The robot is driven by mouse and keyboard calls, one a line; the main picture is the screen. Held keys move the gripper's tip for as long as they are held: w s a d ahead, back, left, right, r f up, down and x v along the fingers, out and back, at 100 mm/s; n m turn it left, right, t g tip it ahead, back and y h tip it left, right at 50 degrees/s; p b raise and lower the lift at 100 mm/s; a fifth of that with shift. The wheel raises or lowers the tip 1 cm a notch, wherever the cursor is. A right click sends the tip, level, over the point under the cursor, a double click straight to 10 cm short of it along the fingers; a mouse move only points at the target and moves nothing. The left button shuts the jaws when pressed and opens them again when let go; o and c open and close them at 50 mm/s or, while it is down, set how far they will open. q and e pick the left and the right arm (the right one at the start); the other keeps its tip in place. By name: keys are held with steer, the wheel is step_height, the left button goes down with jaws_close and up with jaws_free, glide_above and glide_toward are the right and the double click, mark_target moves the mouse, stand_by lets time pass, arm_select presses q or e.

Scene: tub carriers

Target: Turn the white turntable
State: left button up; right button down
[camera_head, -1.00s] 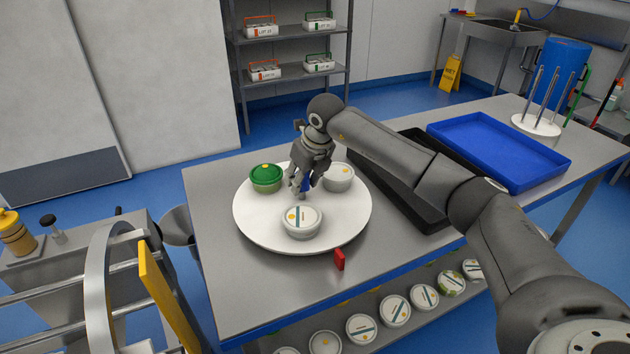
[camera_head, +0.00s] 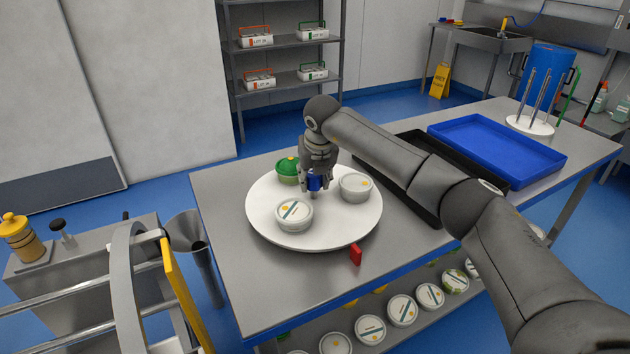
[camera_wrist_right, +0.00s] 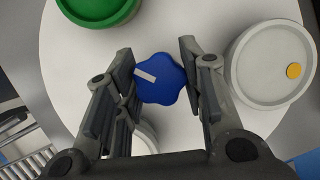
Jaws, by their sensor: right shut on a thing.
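The white turntable (camera_head: 343,232) lies on the steel table and carries three tubs. A green-lidded tub (camera_head: 287,167) is at its back, a white tub (camera_head: 355,187) at its right, and a white tub with a striped label (camera_head: 294,215) at its front left. The blue knob (camera_head: 314,183) stands at the turntable's middle; its lobed top with a pale bar shows in the right wrist view (camera_wrist_right: 160,80). My right gripper (camera_head: 315,186) points down over the centre and is shut on the blue knob, a finger on each side. My left gripper is not in view.
A red block (camera_head: 355,254) is on the table just in front of the turntable. A black tray (camera_head: 421,213) and a blue tray (camera_head: 497,151) lie to the right, with a white base with upright rods (camera_head: 530,124) beyond. Several tubs (camera_head: 403,310) sit on the lower shelf.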

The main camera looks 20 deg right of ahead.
steer(key=shift+w+r+m+h+b, duration=0.1)
steer(key=shift+m+h+b, duration=0.25)
steer(key=shift+m, duration=0.65)
steer(key=shift+a+m+g+h+b, duration=0.1)
steer(key=shift+m+g+h+b, duration=0.35)
steer(key=shift+m, duration=1)
steer(key=shift+m+g+h+b, duration=0.25)
steer(key=shift+m+h, duration=0.25)
steer(key=shift+m, duration=0.95)
steer(key=shift+m+g+h, duration=0.3)
steer(key=shift+m+g, duration=0.2)
steer(key=shift+m, duration=0.9)
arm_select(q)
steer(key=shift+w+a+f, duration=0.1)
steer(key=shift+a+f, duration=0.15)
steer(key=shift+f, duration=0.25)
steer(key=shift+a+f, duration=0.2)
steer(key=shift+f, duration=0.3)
arm_select(e)
steer(key=shift+r+m+g, duration=0.1)
steer(key=shift+m+g, duration=0.3)
steer(key=shift+m, duration=0.7)
steer(key=shift+w+m+h, duration=0.1)
steer(key=shift+m+h, duration=0.2)
steer(key=shift+m, duration=0.2)
steer(key=c, duration=0.9)
jaws_free()
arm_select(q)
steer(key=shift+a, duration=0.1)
